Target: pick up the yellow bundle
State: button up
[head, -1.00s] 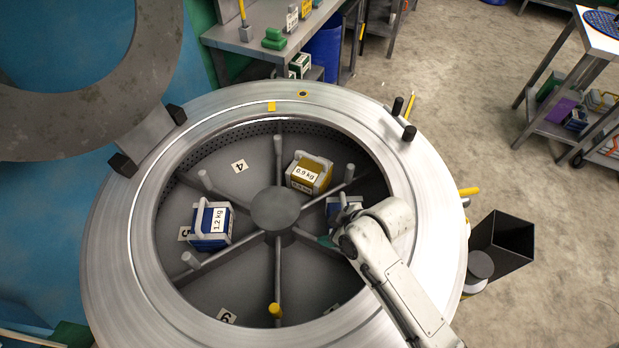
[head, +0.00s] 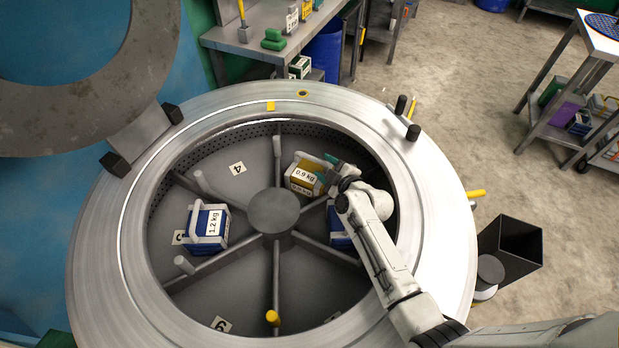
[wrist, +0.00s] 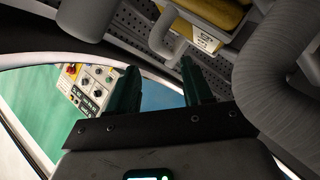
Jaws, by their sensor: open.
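The yellow bundle (head: 302,179), with a white band and handle and a 0.9 kg label, sits in the upper right compartment of the round drum. It also shows at the top of the wrist view (wrist: 214,14), with its pale handle (wrist: 163,38) below left of it. My gripper (head: 330,168) has dark green fingers and is at the bundle's right side in the head view. In the wrist view my gripper (wrist: 158,88) is open, its fingers apart with nothing between them. I cannot tell whether a finger touches the bundle.
A blue bundle (head: 206,228) labelled 1.2 kg sits in the left compartment. Another blue bundle (head: 338,226) is partly hidden by my arm. Grey spokes and pegs divide the drum around its hub (head: 273,209). The metal rim (head: 110,215) surrounds it.

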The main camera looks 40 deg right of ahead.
aim_at(313, 160)
jog(key=shift+a+x, duration=0.1)
jog(key=shift+x, duration=1.3)
jog(key=shift+a+x, duration=0.15)
jog(key=shift+x, duration=1.25)
jog(key=shift+f, duration=0.1)
grip_shut()
